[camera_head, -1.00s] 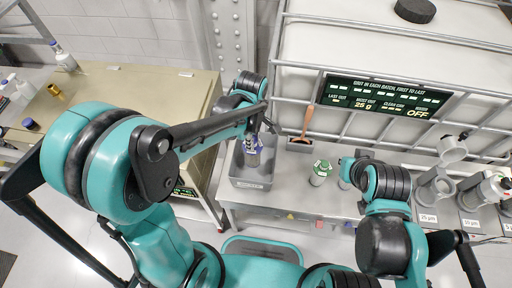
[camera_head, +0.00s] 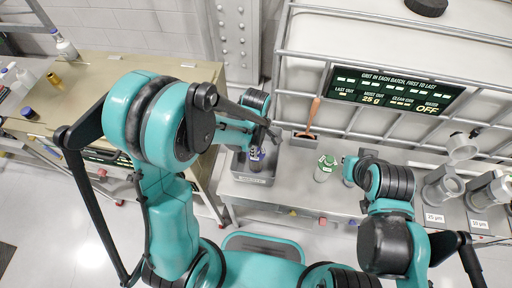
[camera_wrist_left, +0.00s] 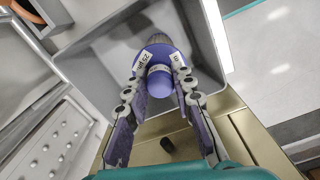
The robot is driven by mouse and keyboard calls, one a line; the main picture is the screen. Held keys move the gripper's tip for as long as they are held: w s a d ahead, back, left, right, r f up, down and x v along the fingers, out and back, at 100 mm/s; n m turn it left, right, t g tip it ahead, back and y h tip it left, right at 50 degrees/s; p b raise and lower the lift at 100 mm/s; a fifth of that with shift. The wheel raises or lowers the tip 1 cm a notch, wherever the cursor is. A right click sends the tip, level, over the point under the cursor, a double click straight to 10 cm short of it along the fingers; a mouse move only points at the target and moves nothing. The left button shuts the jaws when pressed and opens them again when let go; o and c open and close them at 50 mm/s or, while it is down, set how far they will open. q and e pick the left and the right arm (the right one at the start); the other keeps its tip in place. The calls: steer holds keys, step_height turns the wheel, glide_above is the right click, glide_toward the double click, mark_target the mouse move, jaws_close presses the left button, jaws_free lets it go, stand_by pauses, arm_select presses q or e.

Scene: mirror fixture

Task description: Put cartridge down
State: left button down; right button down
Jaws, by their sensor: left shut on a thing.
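The cartridge (camera_head: 256,160) is a purple cylinder with a dark end and white labels. It also shows in the left wrist view (camera_wrist_left: 158,57), where my left gripper (camera_wrist_left: 160,84) is shut on it, one jointed finger on each side. In the head view my left gripper (camera_head: 257,146) is mostly covered by its own arm. The cartridge is within the outline of the grey bin (camera_head: 252,181), whose walls also show in the left wrist view (camera_wrist_left: 88,68). I cannot tell whether it touches the bin floor. My right gripper is hidden behind its arm.
A jar with a green lid (camera_head: 325,168) stands on the bench right of the bin. A brush with an orange handle (camera_head: 311,118) stands behind it. Grey cups in stands (camera_head: 441,190) line the bench's right side. A beige cabinet (camera_head: 120,90) is at left.

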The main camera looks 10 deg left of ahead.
arm_select(q)
steer(key=c, duration=1.7)
jaws_free()
steer(key=shift+f, duration=0.15)
steer(key=o, duration=0.4)
steer(key=shift+r, duration=0.5)
step_height(320, 180, up, 11)
steer(key=p, duration=0.4)
steer(key=s+a+r+m+t, duration=0.2)
steer(key=s+a+r+m, duration=0.1)
steer(key=m, duration=0.2)
steer(key=s+a+r+m+t, duration=0.2)
steer(key=s+a+r+m, duration=0.1)
steer(key=m, duration=0.2)
steer(key=s+a+r+m+t, duration=0.3)
steer(key=m, duration=0.2)
steer(key=shift+r, duration=0.1)
